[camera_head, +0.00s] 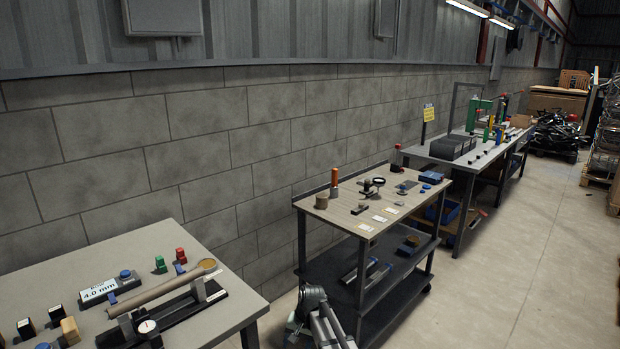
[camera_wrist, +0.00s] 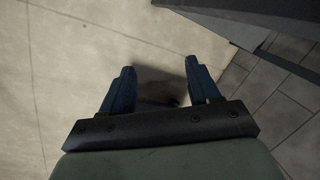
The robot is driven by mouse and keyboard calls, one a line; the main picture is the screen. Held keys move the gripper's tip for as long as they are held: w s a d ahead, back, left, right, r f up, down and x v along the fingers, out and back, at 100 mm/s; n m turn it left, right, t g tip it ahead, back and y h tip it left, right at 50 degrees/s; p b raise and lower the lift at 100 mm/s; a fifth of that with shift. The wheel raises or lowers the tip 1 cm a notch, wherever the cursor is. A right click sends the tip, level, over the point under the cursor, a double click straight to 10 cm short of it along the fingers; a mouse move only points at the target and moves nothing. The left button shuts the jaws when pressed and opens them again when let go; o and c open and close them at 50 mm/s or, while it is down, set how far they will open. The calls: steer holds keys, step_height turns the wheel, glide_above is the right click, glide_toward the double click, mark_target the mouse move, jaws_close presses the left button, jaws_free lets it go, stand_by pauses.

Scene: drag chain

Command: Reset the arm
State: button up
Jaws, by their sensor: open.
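My gripper (camera_wrist: 158,82) shows in the wrist view with its two blue fingers spread apart and nothing between them. Below the fingers is bare concrete floor (camera_wrist: 60,60) with a dark shadow. In the head view, grey parts of my arm show at the bottom centre, in front of the wheeled cart (camera_head: 345,232); the fingertips cannot be made out there. No drag chain can be clearly identified in either view.
A bench (camera_head: 225,322) at lower left holds a long bar on a fixture (camera_head: 165,290), a "4.0 mm" block (camera_head: 100,290) and small coloured blocks. The cart carries small tools. A long table (camera_head: 465,160) stands farther back. Floor (camera_head: 545,250) at right is clear. A dark edge (camera_wrist: 250,22) lies at the wrist view's upper right.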

steer(key=s+d+f+g+h, duration=0.1)
steer(key=s+d+f+g, duration=0.1)
steer(key=s+d+f, duration=0.6)
steer(key=s+d+f+g+h, duration=0.1)
steer(key=s+d+f, duration=0.4)
steer(key=s+f, duration=0.6)
steer(key=s+d+f+g, duration=0.1)
steer(key=s+d+f, duration=0.1)
steer(key=s, duration=0.7)
steer(key=s+d+f+n+g, duration=0.1)
steer(key=s+d+f, duration=0.1)
steer(key=s, duration=0.8)
steer(key=s+d+f+n+g, duration=0.1)
steer(key=s+d, duration=0.3)
steer(key=s, duration=0.5)
steer(key=shift+s+f+g+h, duration=0.3)
steer(key=shift+s+f+g, duration=0.1)
steer(key=shift+f, duration=0.5)
